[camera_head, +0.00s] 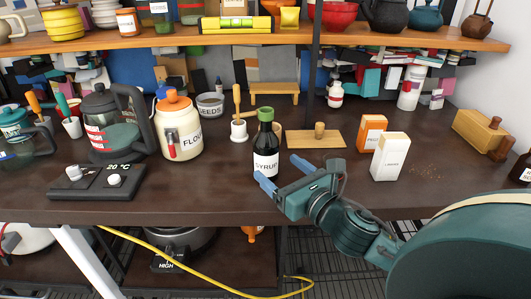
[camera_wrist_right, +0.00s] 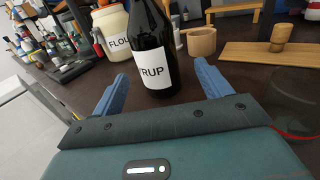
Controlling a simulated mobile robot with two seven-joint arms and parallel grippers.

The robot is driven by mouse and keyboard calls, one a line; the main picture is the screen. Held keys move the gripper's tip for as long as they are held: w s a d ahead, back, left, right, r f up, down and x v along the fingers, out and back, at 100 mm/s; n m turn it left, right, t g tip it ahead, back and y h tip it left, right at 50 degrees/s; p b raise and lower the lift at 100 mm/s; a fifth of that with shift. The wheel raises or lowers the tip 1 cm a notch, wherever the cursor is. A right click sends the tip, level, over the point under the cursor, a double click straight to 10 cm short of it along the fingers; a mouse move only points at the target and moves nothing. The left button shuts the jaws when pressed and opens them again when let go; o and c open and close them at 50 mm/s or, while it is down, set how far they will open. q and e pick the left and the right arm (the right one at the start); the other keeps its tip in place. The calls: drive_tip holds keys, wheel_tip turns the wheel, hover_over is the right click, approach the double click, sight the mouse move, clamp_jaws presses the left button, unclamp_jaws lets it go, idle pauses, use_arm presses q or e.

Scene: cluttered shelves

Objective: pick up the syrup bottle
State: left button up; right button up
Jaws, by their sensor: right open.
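The syrup bottle (camera_head: 266,150) is dark with a white label and stands upright near the front edge of the dark counter. In the right wrist view the syrup bottle (camera_wrist_right: 153,45) stands just beyond the gap between the two blue fingers, with its top cut off by the frame. My right gripper (camera_head: 282,171) is open and empty, its fingers pointing toward the bottle from the right and front. In the right wrist view the open right gripper (camera_wrist_right: 160,92) has one finger on each side of the bottle's lower part. My left gripper is not in view.
A flour jar (camera_head: 180,130) stands left of the bottle, and a pestle in a white mortar (camera_head: 238,130) stands behind it. A wooden board (camera_head: 300,139) lies behind right. White and orange boxes (camera_head: 390,157) stand further right. An upper shelf (camera_head: 160,39) runs above.

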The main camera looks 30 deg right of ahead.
sight(262, 155)
drive_tip(key=shift+w+a, duration=0.15)
drive_tip(key=shift+w, duration=1.65)
drive_tip(key=shift+w+a, duration=0.15)
drive_tip(key=shift+w, duration=1.65)
drive_tip(key=shift+r, duration=0.15)
drive_tip(key=c, duration=1.3)
